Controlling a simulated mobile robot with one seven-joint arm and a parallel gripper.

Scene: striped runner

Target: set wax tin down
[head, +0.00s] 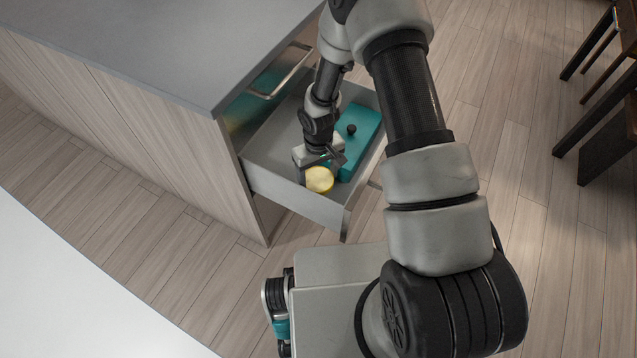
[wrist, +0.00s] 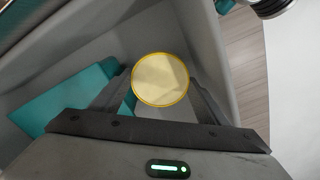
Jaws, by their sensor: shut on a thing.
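The wax tin (head: 319,180) is a round yellow tin with a pale top, in the front part of the open drawer (head: 275,201). It also shows in the wrist view (wrist: 160,79), between the fingers. My gripper (head: 322,166) is inside the drawer and shut on the tin. In the wrist view the fingers (wrist: 160,90) reach to either side of it. I cannot tell whether the tin touches the drawer floor.
A teal flat thing (head: 360,135) with a dark knob lies in the drawer beside my gripper. The grey counter (head: 180,45) stands to the left, above the drawer. Dark furniture legs (head: 600,110) stand at the far right on the wood floor.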

